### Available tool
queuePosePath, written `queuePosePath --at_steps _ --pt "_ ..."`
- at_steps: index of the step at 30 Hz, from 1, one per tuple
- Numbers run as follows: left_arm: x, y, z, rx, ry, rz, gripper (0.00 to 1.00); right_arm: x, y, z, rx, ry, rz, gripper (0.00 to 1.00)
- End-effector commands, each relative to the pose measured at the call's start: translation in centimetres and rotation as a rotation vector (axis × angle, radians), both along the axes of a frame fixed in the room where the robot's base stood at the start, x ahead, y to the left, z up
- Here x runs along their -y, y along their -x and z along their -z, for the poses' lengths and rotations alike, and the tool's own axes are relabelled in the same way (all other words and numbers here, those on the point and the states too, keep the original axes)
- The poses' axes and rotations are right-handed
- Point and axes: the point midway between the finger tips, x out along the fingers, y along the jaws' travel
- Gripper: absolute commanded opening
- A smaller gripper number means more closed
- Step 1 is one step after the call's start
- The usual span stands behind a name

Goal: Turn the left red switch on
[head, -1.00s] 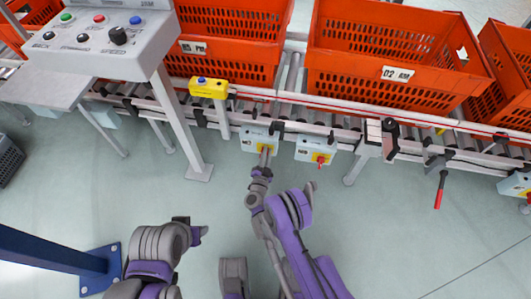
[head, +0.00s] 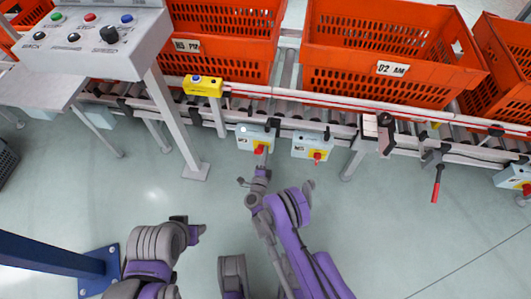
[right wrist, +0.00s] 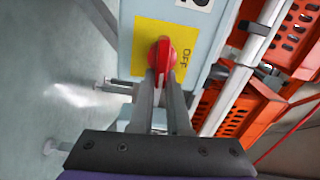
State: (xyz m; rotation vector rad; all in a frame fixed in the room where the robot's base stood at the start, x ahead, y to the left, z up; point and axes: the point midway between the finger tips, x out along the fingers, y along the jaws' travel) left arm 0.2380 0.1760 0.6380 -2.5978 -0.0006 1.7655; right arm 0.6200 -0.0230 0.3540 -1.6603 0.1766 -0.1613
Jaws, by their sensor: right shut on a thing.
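The left red switch (head: 259,149) sits on a yellow plate on a small light-blue box (head: 246,137) at the conveyor's front edge. My right gripper (head: 262,161) reaches up to it from below in the head view. In the right wrist view, the red knob (right wrist: 163,54) is between the two fingertips of the right gripper (right wrist: 160,80), which is shut on it. The word OFF shows on the yellow plate, right of the knob. The fingers partly hide the knob and plate.
A second box with a red switch (head: 317,156) is close on the right. A yellow button box (head: 203,86) stands to the left, beside a grey post (head: 178,120). Orange totes (head: 380,60) stand on the conveyor behind. The floor in front is clear.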

Motion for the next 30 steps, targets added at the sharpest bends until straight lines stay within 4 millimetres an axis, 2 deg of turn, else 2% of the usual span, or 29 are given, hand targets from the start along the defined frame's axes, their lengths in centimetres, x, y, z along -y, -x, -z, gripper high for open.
queuePosePath --at_steps 1,9,24,25,29,30 --pt "0.0 0.0 0.01 0.0 0.0 0.0 0.5 -0.52 -0.05 0.12 0.002 -0.023 -0.012 0.0" --pt "0.0 -0.01 0.02 0.0 0.0 0.0 0.5 -0.59 -0.08 0.22 0.018 -0.097 -0.013 0.0" --pt "0.0 -0.01 0.02 0.0 0.0 0.0 0.5 -0.71 -0.12 0.17 0.021 -0.111 -0.015 0.0" --pt "0.0 -0.01 0.02 0.0 0.0 0.0 0.5 -0.72 -0.12 0.16 0.021 -0.111 -0.015 0.2" --pt "0.0 -0.01 0.02 0.0 0.0 0.0 0.5 -0.69 -0.1 0.17 0.022 -0.111 -0.014 0.44" --pt "0.0 -0.01 0.02 0.0 0.0 0.0 0.5 -0.63 -0.1 0.17 0.022 -0.111 -0.013 0.45"
